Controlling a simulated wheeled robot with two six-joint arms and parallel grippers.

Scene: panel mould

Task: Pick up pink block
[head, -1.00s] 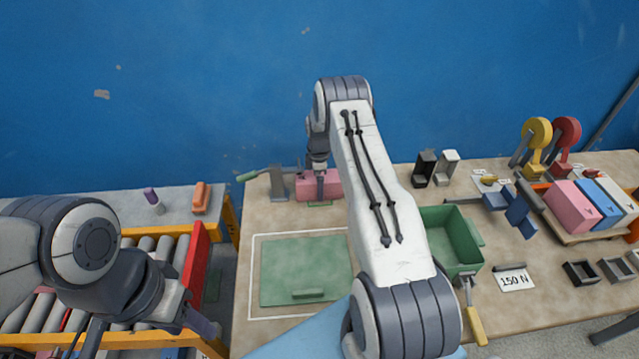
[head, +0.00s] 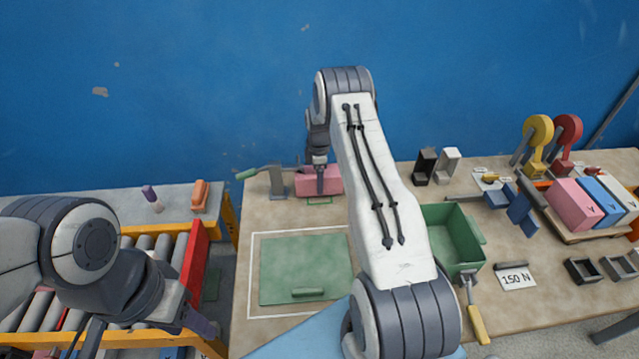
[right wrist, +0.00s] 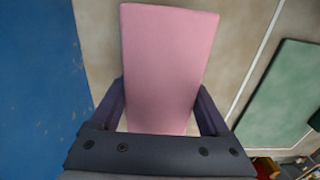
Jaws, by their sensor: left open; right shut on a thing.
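A pink block (head: 333,181) is near the back of the bench, by the blue wall, partly hidden behind my right gripper (head: 320,190). In the right wrist view the pink block (right wrist: 168,65) lies between the two dark fingers of my right gripper (right wrist: 162,112), which is shut on it. In the head view the block appears a little above a green outline on the bench. Another pink block (head: 569,207), marked Y, stands beside blue and white ones at the right.
A green mat (head: 306,265) inside a white outline lies in front. A toggle clamp (head: 277,180) stands just left of the held block. A green bin (head: 455,237) is right of my right arm. A roller conveyor (head: 140,250) with a red side is at the left.

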